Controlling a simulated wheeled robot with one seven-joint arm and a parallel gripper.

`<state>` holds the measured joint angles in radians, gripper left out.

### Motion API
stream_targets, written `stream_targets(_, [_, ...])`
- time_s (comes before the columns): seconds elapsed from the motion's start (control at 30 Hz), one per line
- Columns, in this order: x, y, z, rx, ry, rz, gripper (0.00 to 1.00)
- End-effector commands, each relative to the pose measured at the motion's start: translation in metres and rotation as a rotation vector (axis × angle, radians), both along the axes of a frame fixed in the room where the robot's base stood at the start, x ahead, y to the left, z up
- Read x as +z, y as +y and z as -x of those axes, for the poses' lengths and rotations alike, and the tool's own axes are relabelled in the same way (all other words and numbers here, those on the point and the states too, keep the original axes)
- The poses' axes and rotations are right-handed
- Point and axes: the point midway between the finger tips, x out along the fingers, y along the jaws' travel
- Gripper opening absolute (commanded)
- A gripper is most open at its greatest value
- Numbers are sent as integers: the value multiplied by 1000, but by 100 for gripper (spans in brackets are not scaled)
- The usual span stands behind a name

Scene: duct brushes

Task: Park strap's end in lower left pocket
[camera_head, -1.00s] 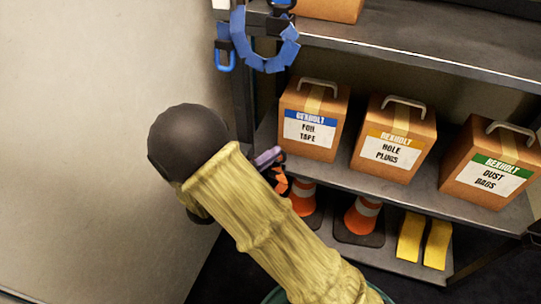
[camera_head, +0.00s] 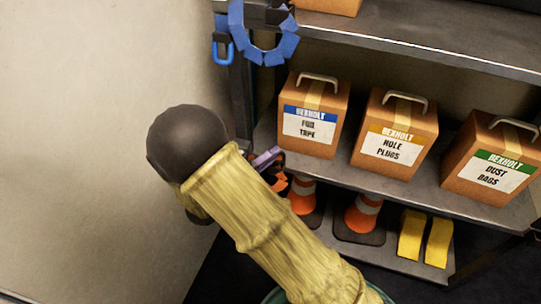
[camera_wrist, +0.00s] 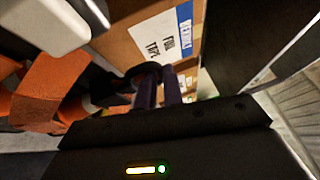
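An orange segmented strap (camera_wrist: 50,92) with a dark end piece (camera_wrist: 112,84) fills the left of the wrist view. My gripper (camera_wrist: 158,75) has two purple fingers set close together, and the dark end piece lies at their tips, seemingly pinched between them. In the head view my gripper (camera_head: 268,158) shows only partly past my forearm, with a bit of the orange strap (camera_head: 278,182) below it. A blue segmented strap (camera_head: 262,50) hangs in a loop from the shelf's upper left post. I cannot make out any pocket in either view.
Cartons marked foil tape (camera_head: 311,115), hole plugs (camera_head: 395,133) and dust bags (camera_head: 492,160) stand on the middle shelf (camera_head: 345,172). Traffic cones (camera_head: 362,217) and yellow blocks (camera_head: 424,238) sit on the bottom shelf. A blank wall (camera_head: 80,130) is at left.

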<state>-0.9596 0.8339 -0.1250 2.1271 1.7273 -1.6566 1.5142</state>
Motion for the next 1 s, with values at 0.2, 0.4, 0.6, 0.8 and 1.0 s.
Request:
stream_targets(0.2, [0, 0, 0, 0, 0, 0, 34])
stream_targets(0.4, [0, 0, 0, 0, 0, 0, 34])
stream_targets(0.6, [0, 11, 9, 2, 1, 1, 34])
stream_targets(0.8, [-4, 37, 31, 4, 1, 1, 34])
stream_targets(1.0, [-10, 67, 57, 3, 0, 1, 34])
